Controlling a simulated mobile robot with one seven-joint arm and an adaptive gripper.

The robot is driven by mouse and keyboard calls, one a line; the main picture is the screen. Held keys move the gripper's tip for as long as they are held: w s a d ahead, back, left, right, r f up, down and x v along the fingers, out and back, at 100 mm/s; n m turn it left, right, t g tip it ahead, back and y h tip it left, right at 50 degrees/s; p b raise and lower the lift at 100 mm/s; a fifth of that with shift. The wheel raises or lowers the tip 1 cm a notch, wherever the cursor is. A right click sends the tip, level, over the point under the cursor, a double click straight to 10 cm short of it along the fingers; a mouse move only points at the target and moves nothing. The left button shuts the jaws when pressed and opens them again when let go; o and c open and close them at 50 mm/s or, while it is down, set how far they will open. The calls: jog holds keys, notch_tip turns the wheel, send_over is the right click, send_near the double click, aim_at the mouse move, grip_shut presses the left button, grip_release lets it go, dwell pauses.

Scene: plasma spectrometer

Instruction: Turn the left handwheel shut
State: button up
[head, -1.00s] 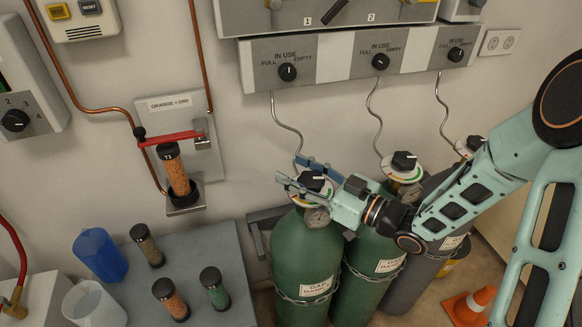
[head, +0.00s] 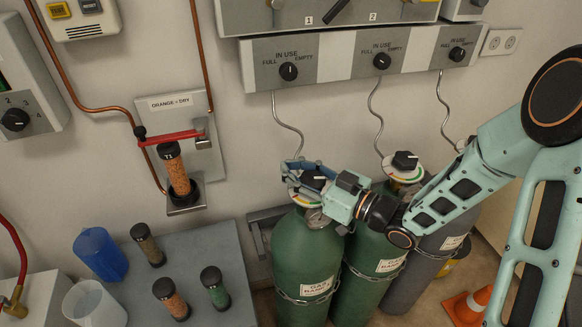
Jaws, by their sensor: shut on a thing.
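The left handwheel (head: 314,178) is a black knob on top of the left green gas cylinder (head: 306,250). A white dial ring with coloured marks lies under it, and a round gauge (head: 318,219) sits below. My gripper (head: 312,176) reaches in from the right at the cylinder's top. Its blue-grey fingers are shut on the handwheel, one on the far side and one on the near side. The fingers and gripper body hide part of the knob and ring.
A second green cylinder (head: 372,268) with its own black handwheel (head: 405,160) stands close on the right, partly behind my arm. A grey cylinder (head: 428,262) and an orange cone (head: 466,306) are further right. A grey table (head: 222,262) with several small columns stands left.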

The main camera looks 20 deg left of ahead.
aim_at(317, 172)
jog(key=shift+w+d+f+t, duration=0.15)
jog(key=shift+d+f+t, duration=0.05)
jog(key=shift+d+t, duration=0.1)
grip_shut()
dwell(0.4)
